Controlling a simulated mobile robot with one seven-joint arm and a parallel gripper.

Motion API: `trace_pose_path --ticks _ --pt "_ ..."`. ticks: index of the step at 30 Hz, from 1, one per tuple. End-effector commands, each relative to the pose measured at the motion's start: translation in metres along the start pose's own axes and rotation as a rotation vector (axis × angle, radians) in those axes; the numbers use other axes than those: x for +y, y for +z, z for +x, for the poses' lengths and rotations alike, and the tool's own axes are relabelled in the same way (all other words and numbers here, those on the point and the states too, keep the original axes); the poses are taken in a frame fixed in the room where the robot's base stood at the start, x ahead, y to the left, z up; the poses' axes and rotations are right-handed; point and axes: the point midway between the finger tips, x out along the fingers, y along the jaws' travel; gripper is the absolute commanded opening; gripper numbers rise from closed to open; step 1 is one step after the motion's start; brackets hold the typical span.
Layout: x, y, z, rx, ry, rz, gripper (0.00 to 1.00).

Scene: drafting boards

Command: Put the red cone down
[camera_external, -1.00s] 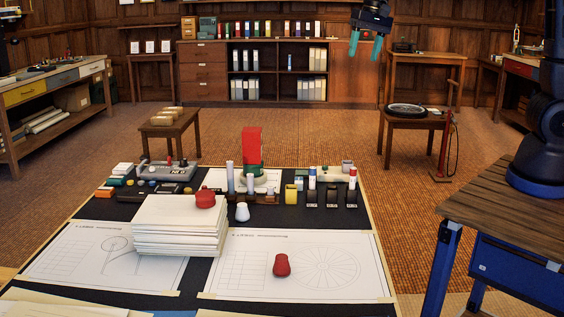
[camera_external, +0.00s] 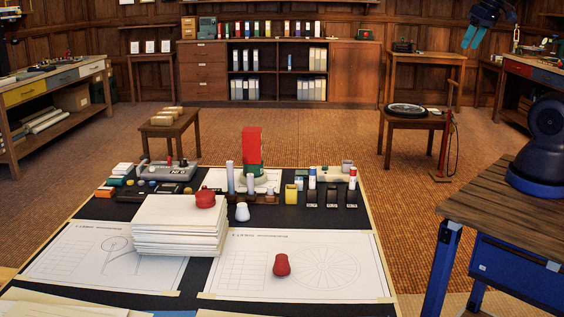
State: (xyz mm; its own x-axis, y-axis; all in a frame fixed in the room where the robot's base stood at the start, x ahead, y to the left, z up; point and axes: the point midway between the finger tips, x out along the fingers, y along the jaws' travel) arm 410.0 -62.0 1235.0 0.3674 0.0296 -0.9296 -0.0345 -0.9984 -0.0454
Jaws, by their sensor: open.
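A small red cone-like piece (camera_external: 282,265) with a rounded, waisted shape stands on the right-hand drawing sheet (camera_external: 355,285), left of the printed wheel. A second red piece (camera_external: 205,199), rounder and knobbed, sits on top of the stack of white boards (camera_external: 178,226). I cannot tell for sure which one is called the red cone. My gripper (camera_external: 470,44), with teal fingers, is high at the upper right, far from both red pieces. It is open, and nothing shows between its fingers.
A small white piece (camera_external: 242,212) stands right of the stack. A row of holders, cylinders and a tall red block (camera_external: 251,147) lines the table's back. My arm's base is on the wooden bench (camera_external: 480,215) at right. The right-hand sheet has free room.

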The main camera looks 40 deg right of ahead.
Motion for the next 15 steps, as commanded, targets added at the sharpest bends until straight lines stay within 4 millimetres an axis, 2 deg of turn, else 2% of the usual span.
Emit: trace_pose_path --ticks 3,6,15 --pt "0.013 0.020 -0.002 0.018 0.019 -0.026 0.57" --pt "0.018 0.029 -0.002 0.024 0.027 -0.043 0.57" --pt "0.019 0.032 -0.002 0.025 0.031 -0.051 0.57"
